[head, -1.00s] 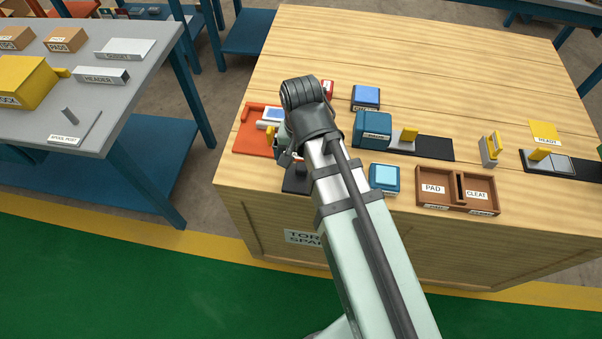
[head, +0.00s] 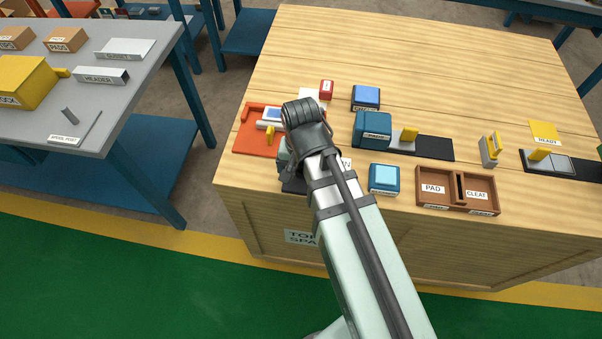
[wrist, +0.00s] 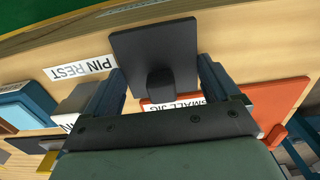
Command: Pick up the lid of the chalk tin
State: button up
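No label reading chalk tin is legible. Two lidded tins stand on the wooden bench: a teal tin with a pale blue lid (head: 384,177) near the front edge, and a dark blue tin with a bright blue lid (head: 366,95) farther back. The pale-lidded tin also shows at the left edge of the wrist view (wrist: 22,106). I cannot tell which is the chalk tin. My gripper (wrist: 161,76) is open, its fingers either side of a small dark post (wrist: 160,84) by a black plate (wrist: 155,48).
An orange jig (head: 250,140), a teal block (head: 371,130) and a small red box (head: 326,88) are near my arm. A brown divided tray (head: 458,204) lies right of the pale-lidded tin. The back of the bench is clear.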

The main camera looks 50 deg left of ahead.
jog(key=c, duration=0.4)
jog(key=shift+r, duration=0.1)
